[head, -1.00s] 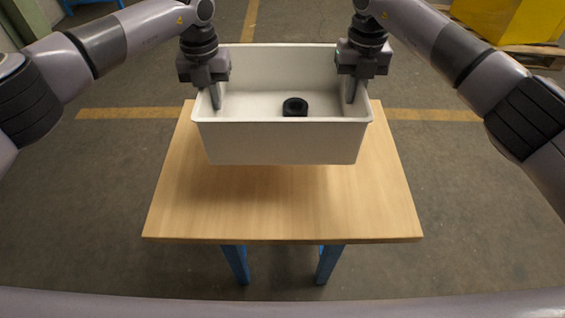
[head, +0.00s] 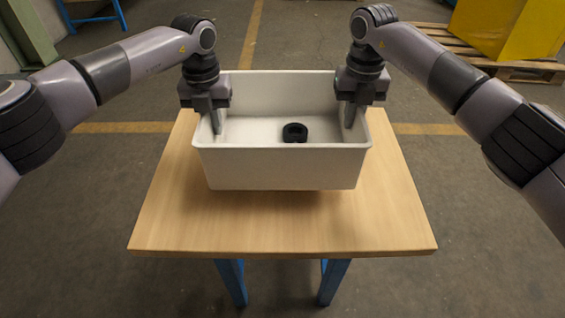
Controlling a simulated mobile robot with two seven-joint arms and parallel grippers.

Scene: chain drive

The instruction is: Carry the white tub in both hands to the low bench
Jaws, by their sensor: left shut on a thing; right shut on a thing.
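The white tub (head: 282,170) is held level between my two grippers over the wooden top of the low bench (head: 285,232). A shadow lies on the wood below it; whether its base touches the wood, I cannot tell. My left gripper (head: 213,122) is shut on the tub's left wall. My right gripper (head: 349,115) is shut on its right wall. A black ring-shaped part (head: 294,132) lies on the tub's floor, right of its middle. The underside of the tub is hidden.
The bench has blue legs (head: 333,281) and bare wood in front and at both sides of the tub. A yellow box (head: 508,28) on a wooden pallet (head: 440,38) stands at the back right. Blue legs of another piece of furniture (head: 92,14) show at the back left.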

